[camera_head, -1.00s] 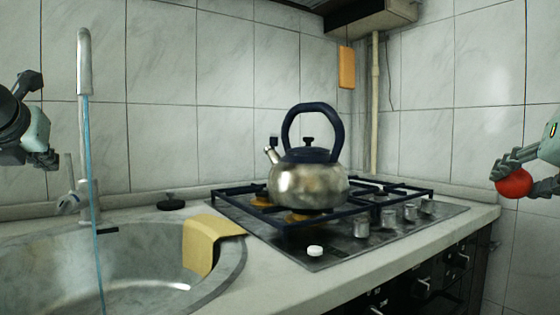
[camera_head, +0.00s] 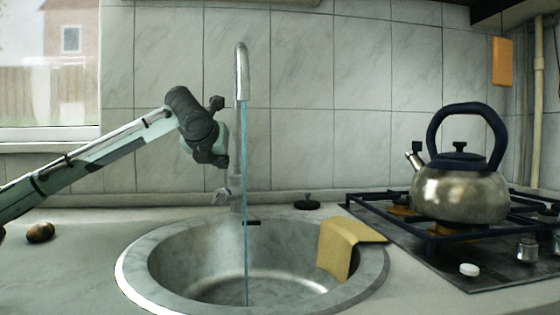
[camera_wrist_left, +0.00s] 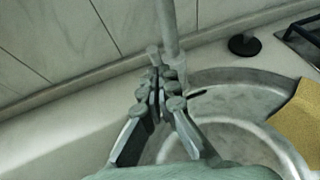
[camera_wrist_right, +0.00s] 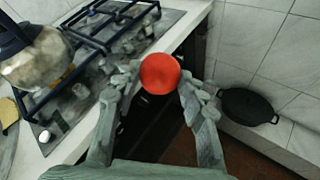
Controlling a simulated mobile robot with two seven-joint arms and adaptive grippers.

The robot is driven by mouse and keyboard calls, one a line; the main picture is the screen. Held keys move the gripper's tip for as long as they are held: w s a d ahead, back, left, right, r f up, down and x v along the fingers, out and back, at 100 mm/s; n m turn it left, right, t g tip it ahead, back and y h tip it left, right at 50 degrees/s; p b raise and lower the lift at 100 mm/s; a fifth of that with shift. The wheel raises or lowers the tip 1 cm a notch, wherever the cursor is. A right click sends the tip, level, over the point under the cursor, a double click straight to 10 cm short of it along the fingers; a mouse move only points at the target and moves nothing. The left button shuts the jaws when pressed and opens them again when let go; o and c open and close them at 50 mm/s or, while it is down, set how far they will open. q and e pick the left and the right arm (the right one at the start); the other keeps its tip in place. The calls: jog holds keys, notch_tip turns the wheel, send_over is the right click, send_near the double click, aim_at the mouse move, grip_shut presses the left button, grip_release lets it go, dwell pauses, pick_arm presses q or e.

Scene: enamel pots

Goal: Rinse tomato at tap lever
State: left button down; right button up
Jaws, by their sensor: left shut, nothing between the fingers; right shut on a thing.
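The tap (camera_head: 242,80) stands behind the round metal sink (camera_head: 135,280), and a thin blue stream of water (camera_head: 246,200) runs from its spout into the basin. The tap lever (camera_head: 222,195) is low on the left of the tap. My left gripper (camera_head: 220,162) is shut and empty, just above and left of the lever. In the left wrist view its closed fingers (camera_wrist_left: 160,95) are in front of the tap base and partly hide the lever. The red tomato (camera_wrist_right: 160,73) shows only in the right wrist view, held between the fingers of my right gripper (camera_wrist_right: 160,85), over the floor beside the counter.
A yellow cloth (camera_head: 338,250) hangs over the sink's right rim. A kettle (camera_head: 460,190) stands on the hob (camera_head: 480,270) at the right. A black stopper (camera_head: 307,202) lies behind the sink. A brown round item (camera_head: 40,232) lies on the left counter. A black pan (camera_wrist_right: 248,106) is low at the right.

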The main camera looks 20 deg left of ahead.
pick_arm(q)
jog(key=shift+w+a+r+g+p, duration=0.1)
jog(key=shift+w+r+g+p, duration=0.6)
jog(key=shift+p, duration=4.7)
jog(key=shift+w+f+p, duration=0.1)
jog(key=shift+w+p, duration=0.1)
jog(key=shift+p, duration=0.15)
